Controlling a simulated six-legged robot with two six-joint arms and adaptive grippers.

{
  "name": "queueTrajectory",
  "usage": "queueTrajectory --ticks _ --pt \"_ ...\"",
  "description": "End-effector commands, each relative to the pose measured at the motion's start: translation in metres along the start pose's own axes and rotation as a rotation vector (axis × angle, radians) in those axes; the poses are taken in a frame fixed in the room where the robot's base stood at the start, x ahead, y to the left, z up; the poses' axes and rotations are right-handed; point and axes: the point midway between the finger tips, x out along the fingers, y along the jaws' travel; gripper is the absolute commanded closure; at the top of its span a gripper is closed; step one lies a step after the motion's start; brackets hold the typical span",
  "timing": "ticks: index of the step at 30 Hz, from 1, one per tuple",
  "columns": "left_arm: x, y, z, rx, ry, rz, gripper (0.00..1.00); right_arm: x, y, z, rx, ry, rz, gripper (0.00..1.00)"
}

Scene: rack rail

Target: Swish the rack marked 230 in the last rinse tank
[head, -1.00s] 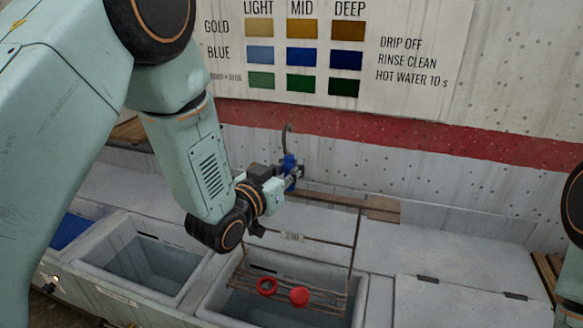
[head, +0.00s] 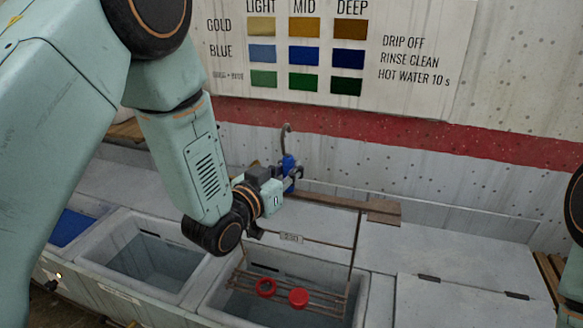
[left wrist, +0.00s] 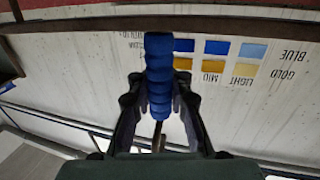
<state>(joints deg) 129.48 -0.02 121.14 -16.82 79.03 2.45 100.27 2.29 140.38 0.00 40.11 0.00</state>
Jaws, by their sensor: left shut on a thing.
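My left gripper (head: 283,178) is shut on the blue ribbed grip (head: 289,168) of a wire rack (head: 354,245). In the left wrist view the grip (left wrist: 159,75) stands between the two dark fingers. The rack hangs below the gripper, with a small tag (head: 291,238) whose marking is too small to read. Its lower bars carry a red ring (head: 265,287) and a red round piece (head: 298,297). These bars show within the opening of the rightmost open tank (head: 361,300); I cannot tell how deep they are. My right gripper is out of view.
Another open grey tank (head: 195,287) and a blue-filled one (head: 70,228) lie to the left. A closed lid (head: 455,300) lies to the right. A wooden bar (head: 383,212) shows behind the rack. A colour chart (head: 330,50) hangs on the wall.

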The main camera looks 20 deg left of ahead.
Motion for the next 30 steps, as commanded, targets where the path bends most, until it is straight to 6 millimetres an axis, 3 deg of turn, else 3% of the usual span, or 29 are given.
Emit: queueTrajectory --ticks 30 --pt "0.007 0.0 0.119 0.001 0.003 0.0 1.0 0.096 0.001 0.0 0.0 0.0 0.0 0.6"
